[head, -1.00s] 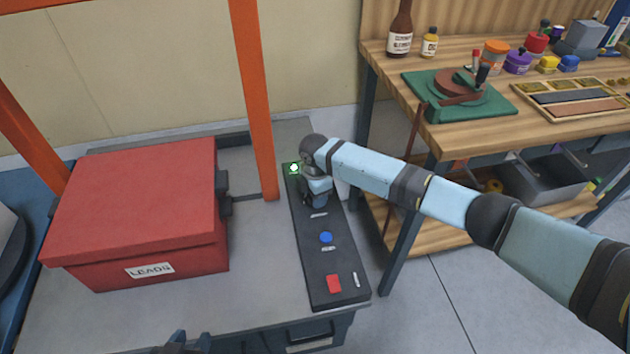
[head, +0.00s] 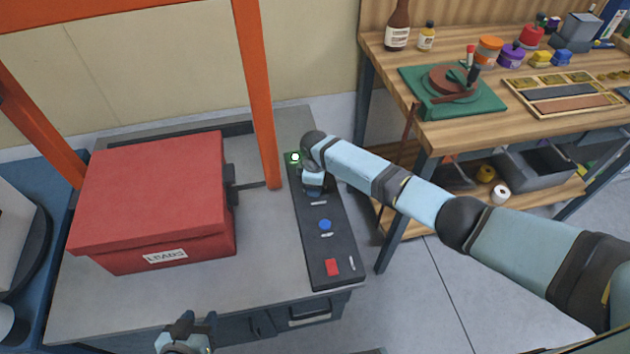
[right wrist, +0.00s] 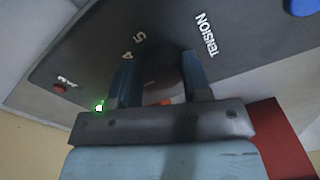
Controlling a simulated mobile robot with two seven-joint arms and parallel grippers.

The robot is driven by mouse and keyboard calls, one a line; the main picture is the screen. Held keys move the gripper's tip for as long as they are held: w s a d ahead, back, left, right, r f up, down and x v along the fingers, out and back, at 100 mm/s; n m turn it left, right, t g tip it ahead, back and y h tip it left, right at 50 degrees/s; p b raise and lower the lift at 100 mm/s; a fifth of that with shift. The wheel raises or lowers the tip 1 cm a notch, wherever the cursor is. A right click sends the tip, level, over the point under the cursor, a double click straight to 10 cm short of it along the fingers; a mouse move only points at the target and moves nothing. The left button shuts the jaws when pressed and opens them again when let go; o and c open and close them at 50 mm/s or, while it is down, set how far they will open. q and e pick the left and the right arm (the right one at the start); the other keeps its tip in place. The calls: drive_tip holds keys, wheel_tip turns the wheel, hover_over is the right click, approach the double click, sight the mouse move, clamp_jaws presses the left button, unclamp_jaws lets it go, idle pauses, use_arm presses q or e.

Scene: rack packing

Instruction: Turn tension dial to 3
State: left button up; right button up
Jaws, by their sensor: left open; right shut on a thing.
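A dark control panel (head: 330,252) lies along the right side of the grey bench. In the right wrist view the tension dial (right wrist: 165,75) is a dark round knob between my fingers, beside the label "TENSION" and the numbers 4 and 5. Its pointer and its other numbers are hidden, so I cannot tell its setting. My right gripper (right wrist: 160,85) is shut on the dial; in the head view the right gripper (head: 312,188) is at the panel's far part, mostly covering the dial. My left gripper (head: 190,325) is open and empty at the bench's front edge.
A green light (head: 295,157) glows at the panel's far end. A red box (head: 150,195) labelled "LEADS" and an orange post (head: 257,95) stand left. A wooden workbench (head: 480,140) stands right.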

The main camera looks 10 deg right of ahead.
idle(0.4)
drive_tip(key=o, duration=0.9)
drive_tip(key=shift+o, duration=0.2)
wheel_tip(320, 180, up, 14)
drive_tip(key=p, duration=0.2)
drive_tip(key=shift+f, duration=0.1)
